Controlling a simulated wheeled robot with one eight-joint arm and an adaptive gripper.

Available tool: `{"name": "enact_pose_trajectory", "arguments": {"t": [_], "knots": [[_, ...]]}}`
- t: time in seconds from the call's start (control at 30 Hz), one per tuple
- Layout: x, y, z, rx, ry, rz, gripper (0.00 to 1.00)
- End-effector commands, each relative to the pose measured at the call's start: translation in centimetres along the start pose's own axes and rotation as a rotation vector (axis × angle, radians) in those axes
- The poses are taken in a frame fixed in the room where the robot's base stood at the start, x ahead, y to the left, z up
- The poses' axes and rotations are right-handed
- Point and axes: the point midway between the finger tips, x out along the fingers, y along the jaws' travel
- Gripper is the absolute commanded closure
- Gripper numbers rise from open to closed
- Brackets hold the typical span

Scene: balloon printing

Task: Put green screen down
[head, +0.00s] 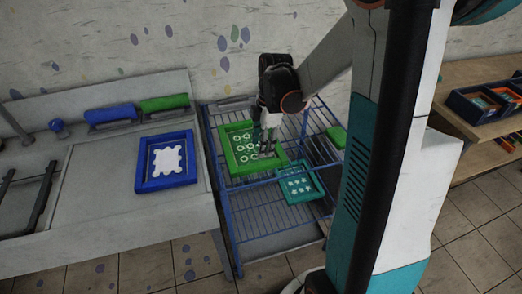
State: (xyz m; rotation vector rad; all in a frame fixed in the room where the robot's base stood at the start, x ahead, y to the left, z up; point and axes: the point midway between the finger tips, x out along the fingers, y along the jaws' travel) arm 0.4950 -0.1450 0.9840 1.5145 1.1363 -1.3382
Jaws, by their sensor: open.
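The green screen (237,163) is a square green frame with a pattern of pale rings. It lies on the upper wire shelf of the blue rack (218,207). My gripper (266,150) is over the right part of the screen and hides some of it. The gripper is open, with its fingers pointing down. I cannot tell whether the fingers touch the screen.
A blue screen (166,190) with a white shape lies on the grey table (100,222) at left. A blue squeegee (111,115) and a green squeegee (164,104) stand behind it. A teal screen (300,200) lies lower in the rack. Wooden shelves (470,138) hold bins at right.

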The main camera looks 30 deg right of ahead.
Motion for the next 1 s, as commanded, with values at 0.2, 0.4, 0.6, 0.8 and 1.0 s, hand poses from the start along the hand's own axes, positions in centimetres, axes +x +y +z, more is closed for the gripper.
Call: {"name": "enact_pose_trajectory", "arguments": {"t": [0.2,0.4,0.6,0.8,1.0], "knots": [[-3.1,0.0,0.0,0.001,0.0,0.0,0.59],[-3.8,0.0,0.0,0.0,0.0,0.0,0.59],[-3.8,0.0,0.0,0.0,0.0,0.0,0.59],[-3.8,0.0,0.0,0.0,0.0,0.0,0.59],[-4.7,-0.3,-0.8,0.025,-0.009,0.017,0.59]]}}
